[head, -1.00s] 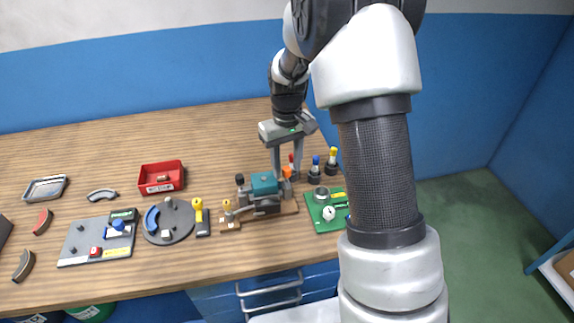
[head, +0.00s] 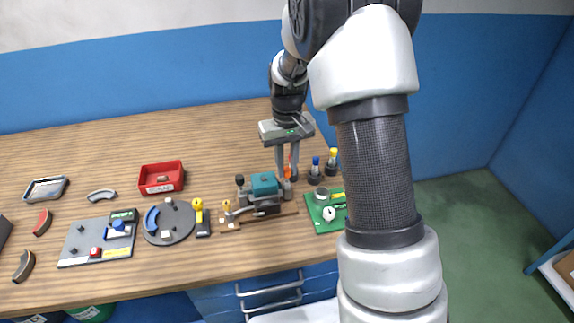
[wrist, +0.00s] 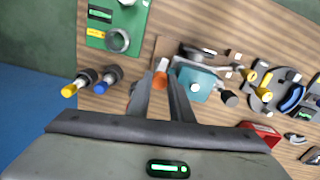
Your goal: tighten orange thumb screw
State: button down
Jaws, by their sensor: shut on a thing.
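The orange thumb screw (wrist: 160,82) shows between the two fingers of my gripper (wrist: 161,76) in the wrist view, beside the teal block (wrist: 195,86) of a clamp-like fixture. My gripper is shut on the screw. In the head view my gripper (head: 288,175) points down at the right end of the teal block (head: 264,183), and only a sliver of orange shows between the fingers. The fixture stands on a wooden base (head: 232,225) and has a black knob (head: 239,180) at its left. The screw's lower part is hidden.
Pegs with blue (head: 315,161) and yellow (head: 332,154) tops stand close to the right of my gripper. A green board (head: 322,222) lies at front right. A red bin (head: 160,165), round grey plate (head: 168,236) and grey board (head: 80,252) are to the left.

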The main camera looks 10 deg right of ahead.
aim_at(286, 169)
jog(key=m, duration=0.4)
jog(key=m+p, duration=0.1)
jog(key=m, duration=0.3)
jog(key=shift+r, duration=0.1)
jog(key=m+p, duration=0.1)
jog(key=m, duration=0.3)
jog(key=shift+m+p, duration=0.8)
jog(key=shift+m, duration=1.3)
jog(key=c, duration=1.6)
grip_release()
notch_tip(286, 169, up, 17)
jog(key=shift+r+p, duration=0.15)
jog(key=shift+p, duration=0.15)
